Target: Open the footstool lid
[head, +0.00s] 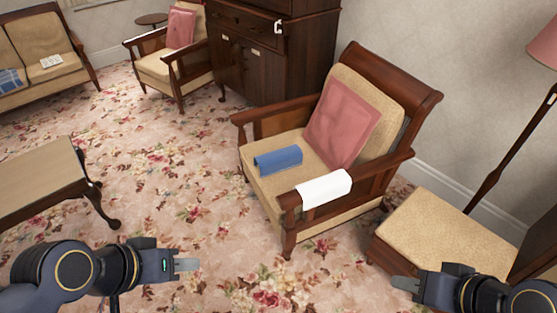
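The footstool (445,232) stands at the right, beside the armchair. It has a beige padded top with wooden sides, and the top lies flat, so the lid looks shut. My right gripper (404,284) is at the lower right, in front of the footstool's near side in the picture. I cannot tell whether it touches the footstool. My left gripper (187,265) is at the lower left over the carpet, well away from the footstool. Nothing shows in either gripper. Both sets of fingers are seen edge-on, so their opening is unclear.
The armchair (283,195) with a pink cushion (342,122), blue roll (278,160) and white cloth (323,188) stands left of the footstool. A lamp (500,165) rises behind it. A low table (40,180) is at the left. Carpet between is clear.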

